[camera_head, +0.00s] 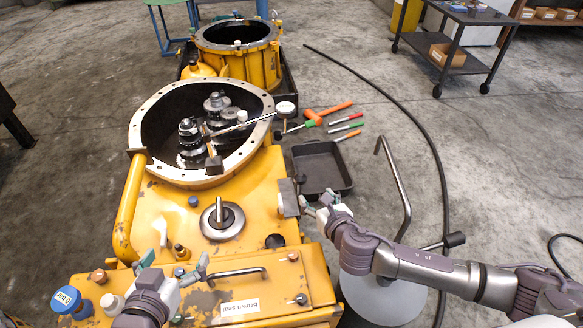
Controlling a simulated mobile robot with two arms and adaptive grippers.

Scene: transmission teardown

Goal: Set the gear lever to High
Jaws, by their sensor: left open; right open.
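The yellow transmission housing (165,225) fills the left-centre of the view. A short upright metal lever (228,215) stands in a round steel plate on its top. My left gripper (173,267) is open over the front of the housing, left of a curved metal handle (240,273). My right gripper (315,204) is open beside the housing's right edge, close to a grey block (288,198).
Gears (190,140) sit in the open bell. A black tray (320,168) and several hand tools (335,118) lie on the floor to the right. A black hose (425,135) curves across the floor. A cart (460,50) stands at the back right.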

